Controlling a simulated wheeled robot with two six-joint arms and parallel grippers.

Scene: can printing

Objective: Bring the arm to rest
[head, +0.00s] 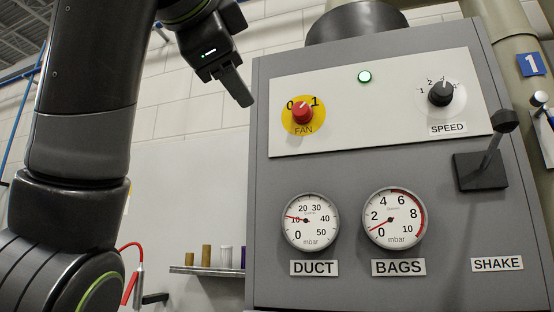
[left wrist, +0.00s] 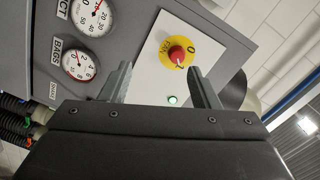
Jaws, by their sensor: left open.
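My left gripper (head: 236,84) hangs at the upper left of the grey control cabinet, in front of the wall and left of the panel. In the left wrist view its two fingers (left wrist: 159,68) stand apart with nothing between them, and the panel shows beyond them. The red fan knob (head: 302,113) on its yellow disc is apart from the fingers. It also shows in the left wrist view (left wrist: 177,54). My left arm rises along the left side of the head view. My right gripper is not in view.
The cabinet carries a lit green lamp (head: 364,77), a black speed knob (head: 440,94), a shake lever (head: 491,150), a duct gauge (head: 310,221) and a bags gauge (head: 394,217). A small shelf (head: 205,270) with several cylinders stands left of the cabinet.

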